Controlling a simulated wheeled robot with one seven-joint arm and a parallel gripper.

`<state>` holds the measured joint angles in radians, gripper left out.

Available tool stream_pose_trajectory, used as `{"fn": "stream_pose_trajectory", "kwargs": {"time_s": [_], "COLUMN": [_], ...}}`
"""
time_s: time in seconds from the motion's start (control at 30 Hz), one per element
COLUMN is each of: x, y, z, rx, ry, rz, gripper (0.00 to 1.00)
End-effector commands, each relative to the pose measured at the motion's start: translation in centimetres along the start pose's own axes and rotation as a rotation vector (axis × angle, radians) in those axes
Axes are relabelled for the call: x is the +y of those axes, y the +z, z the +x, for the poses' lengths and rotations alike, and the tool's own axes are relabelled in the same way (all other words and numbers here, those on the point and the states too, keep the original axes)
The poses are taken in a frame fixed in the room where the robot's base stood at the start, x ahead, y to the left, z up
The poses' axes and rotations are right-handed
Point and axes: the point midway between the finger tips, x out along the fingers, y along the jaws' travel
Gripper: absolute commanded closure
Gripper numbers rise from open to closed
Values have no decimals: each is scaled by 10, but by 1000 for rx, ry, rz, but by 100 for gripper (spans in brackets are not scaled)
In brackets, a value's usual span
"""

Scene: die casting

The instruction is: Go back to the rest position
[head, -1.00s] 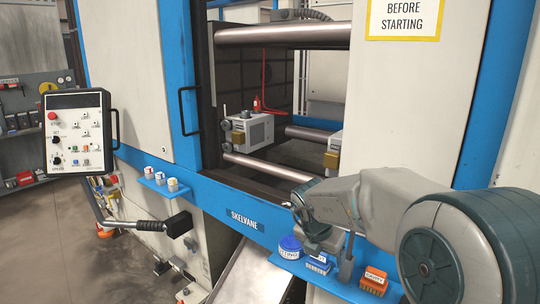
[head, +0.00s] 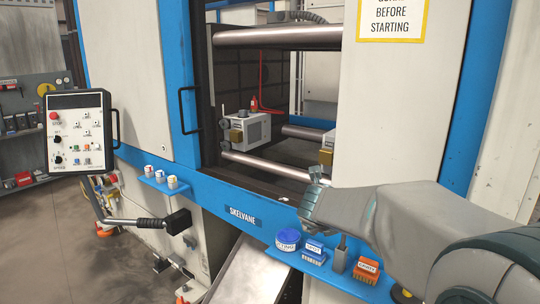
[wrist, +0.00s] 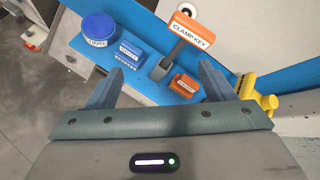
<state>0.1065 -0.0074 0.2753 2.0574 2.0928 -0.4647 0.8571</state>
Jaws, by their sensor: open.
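My gripper (head: 316,178) is at the end of my arm, raised above the blue shelf in front of the machine opening. In the wrist view my gripper (wrist: 156,84) shows its two fingers spread wide, with nothing between them. Beyond the fingers, an orange-topped clamp key (wrist: 191,32) stands in a grey holder (wrist: 159,69) on the shelf. The holder also shows in the head view (head: 341,254); the key's orange top is hidden there, apparently behind my arm.
The blue shelf (head: 343,283) holds a round blue tin (head: 288,240), a blue box (head: 314,251) and an orange box (head: 367,269). A control panel (head: 78,132) hangs at the left.

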Motion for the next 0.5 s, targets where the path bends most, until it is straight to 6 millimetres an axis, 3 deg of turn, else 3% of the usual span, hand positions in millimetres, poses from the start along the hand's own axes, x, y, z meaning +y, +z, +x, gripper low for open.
{"fn": "stream_pose_trajectory", "kwargs": {"time_s": [0.13,0.27,0.37,0.5], "x": [2,14,27,47], "y": [23,30,25,1], "z": [-25,-49,-68,-92], "rx": [-194,-336,-426,-522], "ry": [24,55,84,143], "rz": [-350,-684,-947,-1317], "gripper": [24,24,24,24]}}
